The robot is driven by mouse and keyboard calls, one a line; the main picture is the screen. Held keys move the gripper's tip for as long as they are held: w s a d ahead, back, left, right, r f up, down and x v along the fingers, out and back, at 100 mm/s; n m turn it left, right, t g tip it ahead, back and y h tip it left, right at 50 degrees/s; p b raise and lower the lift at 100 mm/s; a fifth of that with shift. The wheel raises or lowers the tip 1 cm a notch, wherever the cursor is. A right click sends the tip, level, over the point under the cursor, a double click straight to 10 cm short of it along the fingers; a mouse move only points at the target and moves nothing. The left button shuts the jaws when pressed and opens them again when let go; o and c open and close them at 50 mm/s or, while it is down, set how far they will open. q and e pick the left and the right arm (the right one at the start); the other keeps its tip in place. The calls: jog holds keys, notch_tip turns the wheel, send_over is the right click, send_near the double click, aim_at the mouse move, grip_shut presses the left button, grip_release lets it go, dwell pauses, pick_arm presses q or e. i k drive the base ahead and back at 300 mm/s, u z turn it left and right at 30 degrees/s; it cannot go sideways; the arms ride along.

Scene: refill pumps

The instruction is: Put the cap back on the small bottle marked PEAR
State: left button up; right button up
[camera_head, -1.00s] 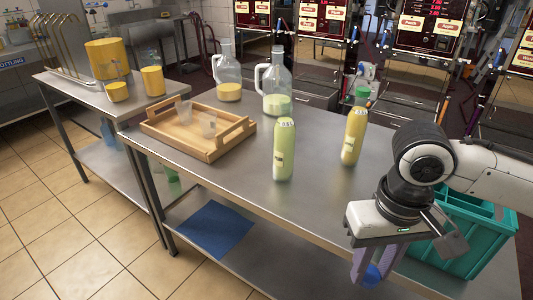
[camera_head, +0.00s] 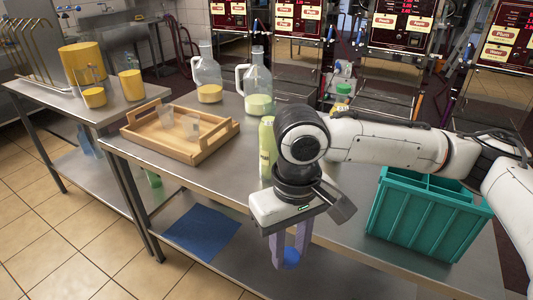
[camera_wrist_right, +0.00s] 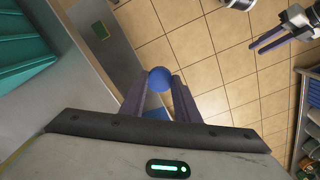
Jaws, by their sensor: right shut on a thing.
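My right gripper (camera_head: 290,258) is shut on a small round blue cap (camera_head: 291,257), held in front of the table's near edge. The cap also shows between the fingertips in the right wrist view (camera_wrist_right: 160,78), over the tiled floor. A pale green bottle (camera_head: 266,145) stands upright on the steel table, partly hidden behind my right arm. The yellow bottle seen earlier is now hidden by the arm. No PEAR marking is readable. My left gripper (camera_wrist_right: 268,41) shows at the upper right of the right wrist view, its two fingers apart and empty.
A teal crate (camera_head: 425,220) stands at the right. A green-topped item (camera_head: 342,90) shows behind the arm. A blue mat (camera_head: 200,232) lies on the lower shelf.

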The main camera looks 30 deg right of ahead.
aim_at(268, 153)
jog(key=k, duration=0.7)
jog(key=z, duration=0.65)
jog(key=i, duration=0.55)
